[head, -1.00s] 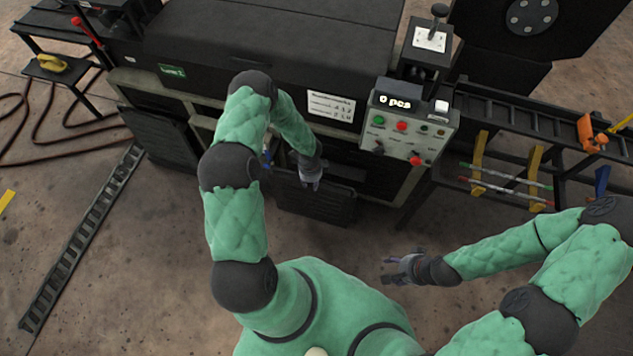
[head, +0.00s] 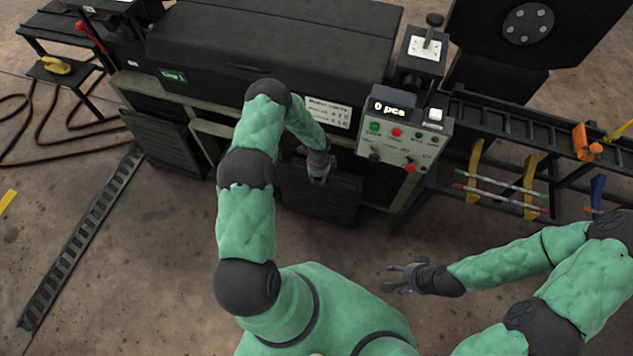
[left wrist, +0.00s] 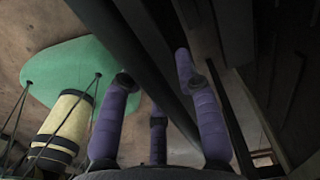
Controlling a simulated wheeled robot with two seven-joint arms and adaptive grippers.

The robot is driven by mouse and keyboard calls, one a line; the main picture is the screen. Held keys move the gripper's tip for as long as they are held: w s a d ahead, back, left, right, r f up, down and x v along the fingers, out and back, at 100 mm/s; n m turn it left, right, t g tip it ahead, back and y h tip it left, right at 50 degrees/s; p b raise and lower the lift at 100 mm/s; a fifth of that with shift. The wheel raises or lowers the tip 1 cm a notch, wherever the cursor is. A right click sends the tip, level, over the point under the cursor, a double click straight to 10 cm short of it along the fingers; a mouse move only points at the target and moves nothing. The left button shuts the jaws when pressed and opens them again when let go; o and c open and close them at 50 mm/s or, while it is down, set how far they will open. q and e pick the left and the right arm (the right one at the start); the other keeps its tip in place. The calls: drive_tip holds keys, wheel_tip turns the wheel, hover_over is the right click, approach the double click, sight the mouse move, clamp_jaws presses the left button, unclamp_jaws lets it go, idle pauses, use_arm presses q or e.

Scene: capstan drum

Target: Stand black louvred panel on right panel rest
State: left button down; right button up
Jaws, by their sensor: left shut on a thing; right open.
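A black louvred panel (head: 322,202) hangs low in front of the dark machine, right of its middle opening. My left gripper (head: 318,176) is shut on its top edge and holds it roughly upright. In the left wrist view, the purple fingers of this gripper (left wrist: 155,88) close around a long dark edge of the panel (left wrist: 148,38). I cannot tell whether the panel's lower edge touches anything. The right panel rest cannot be made out. My right gripper (head: 407,278) is open and empty, well away from the panel.
Another dark louvred panel (head: 165,143) stands at the machine's left front. A control box (head: 403,138) juts out above right of the held panel. A rack with colored rods (head: 505,190) stands right. A ladder-like rail (head: 85,235) lies on the floor left. The front floor is open.

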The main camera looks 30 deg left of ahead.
use_arm(q)
drive_tip(key=shift+w+a+r, duration=0.1)
drive_tip(key=shift+w, duration=0.5)
drive_tip(key=w+f+b, duration=0.3)
drive_tip(key=f+b, duration=0.2)
drive_tip(key=b, duration=0.1)
drive_tip(key=shift+a+f, duration=0.35)
drive_tip(key=shift+a, duration=0.05)
drive_tip(key=shift+s+d+f, duration=0.1)
drive_tip(key=shift+s+f, duration=0.1)
drive_tip(key=shift+s, duration=0.05)
drive_tip(key=c, duration=0.8)
unclamp_jaws()
drive_tip(key=shift+f, duration=0.15)
drive_tip(key=shift+w, duration=0.1)
